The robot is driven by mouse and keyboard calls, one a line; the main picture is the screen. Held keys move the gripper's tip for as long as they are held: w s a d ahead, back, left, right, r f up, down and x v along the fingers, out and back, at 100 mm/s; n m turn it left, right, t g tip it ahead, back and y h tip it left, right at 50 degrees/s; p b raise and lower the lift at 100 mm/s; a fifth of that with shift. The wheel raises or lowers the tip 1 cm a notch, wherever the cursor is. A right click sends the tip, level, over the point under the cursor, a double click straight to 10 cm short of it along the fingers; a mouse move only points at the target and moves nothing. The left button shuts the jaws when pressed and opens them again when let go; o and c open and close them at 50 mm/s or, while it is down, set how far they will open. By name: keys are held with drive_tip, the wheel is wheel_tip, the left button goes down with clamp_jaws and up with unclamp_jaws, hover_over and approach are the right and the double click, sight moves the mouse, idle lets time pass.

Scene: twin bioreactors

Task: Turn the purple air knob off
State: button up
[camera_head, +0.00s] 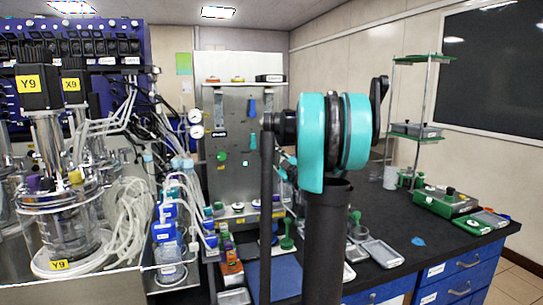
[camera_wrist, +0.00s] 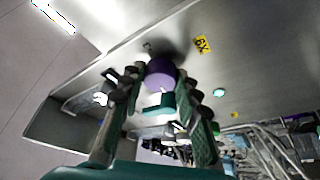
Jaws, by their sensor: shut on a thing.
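The purple air knob (camera_wrist: 160,72) sticks out of a grey metal panel in the wrist view. My gripper (camera_wrist: 158,80) has its two dark green fingers on either side of the knob, shut on it. The knob's front face is towards the fingers, and its pointer position cannot be read. A yellow label (camera_wrist: 202,44), seemingly X9, is on the panel beside it. In the head view my teal and black arm stands in front of the scene, and I cannot make out the gripper or the purple knob there.
Glass bioreactor vessels with tubing (camera_head: 128,215) stand at the left in the head view. A metal panel (camera_head: 232,130) with gauges stands at centre. A black bench (camera_head: 440,225) with trays is at right. A round pale green fitting (camera_wrist: 219,92) is near the knob.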

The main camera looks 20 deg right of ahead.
drive_tip(key=shift+n+g+y, duration=0.4)
drive_tip(key=shift+n+g, duration=0.2)
drive_tip(key=shift+n, duration=0.8)
drive_tip(key=o, duration=1.2)
drive_tip(key=shift+c, duration=0.2)
drive_tip(key=v, duration=1.2)
